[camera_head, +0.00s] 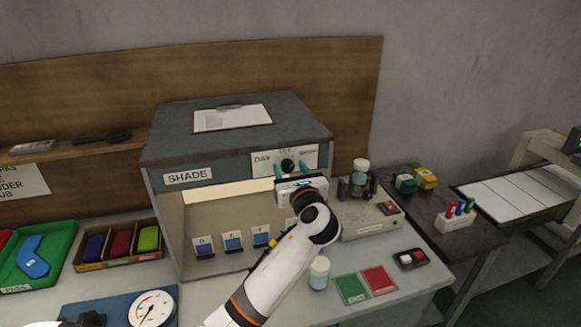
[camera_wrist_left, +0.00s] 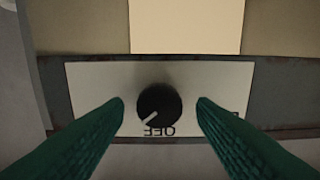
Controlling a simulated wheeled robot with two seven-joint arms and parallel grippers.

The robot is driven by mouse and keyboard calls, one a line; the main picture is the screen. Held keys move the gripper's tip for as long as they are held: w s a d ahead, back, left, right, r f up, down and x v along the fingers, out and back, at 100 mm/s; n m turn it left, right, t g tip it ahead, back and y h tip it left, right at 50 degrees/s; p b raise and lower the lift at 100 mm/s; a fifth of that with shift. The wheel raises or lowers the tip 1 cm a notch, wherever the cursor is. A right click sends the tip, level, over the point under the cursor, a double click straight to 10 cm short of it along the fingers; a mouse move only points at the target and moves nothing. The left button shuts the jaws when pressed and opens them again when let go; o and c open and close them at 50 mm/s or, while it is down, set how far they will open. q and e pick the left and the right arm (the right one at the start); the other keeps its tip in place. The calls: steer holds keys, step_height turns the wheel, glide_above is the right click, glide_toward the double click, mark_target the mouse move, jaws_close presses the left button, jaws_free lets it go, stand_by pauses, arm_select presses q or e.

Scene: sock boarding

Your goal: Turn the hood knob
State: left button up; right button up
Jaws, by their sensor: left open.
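The hood knob (camera_head: 288,165) is a round black knob on a white label plate at the upper right of the shade hood's front (camera_head: 240,167). In the left wrist view the knob (camera_wrist_left: 159,105) shows a pale pointer line toward the lower left, with "OFF" printed upside down below it. My left gripper (camera_head: 292,172) is at the plate, its green fingers open. In the left wrist view the fingertips (camera_wrist_left: 160,103) stand on either side of the knob with a gap on each side, apart from it.
The hood's lit opening holds several labelled swatch cards (camera_head: 233,242). A white-lidded jar (camera_head: 319,272), green and red squares (camera_head: 379,280) and a grey box (camera_head: 368,220) lie right of my arm. A green tray (camera_head: 60,262) and dial gauge (camera_head: 153,309) are left.

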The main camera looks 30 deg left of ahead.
arm_select(q)
steer(key=shift+w+a, duration=0.1)
arm_select(e)
steer(key=shift+d, duration=0.25)
arm_select(q)
steer(key=shift+c, duration=0.4)
steer(key=c, duration=0.9)
steer(key=shift+o, duration=0.2)
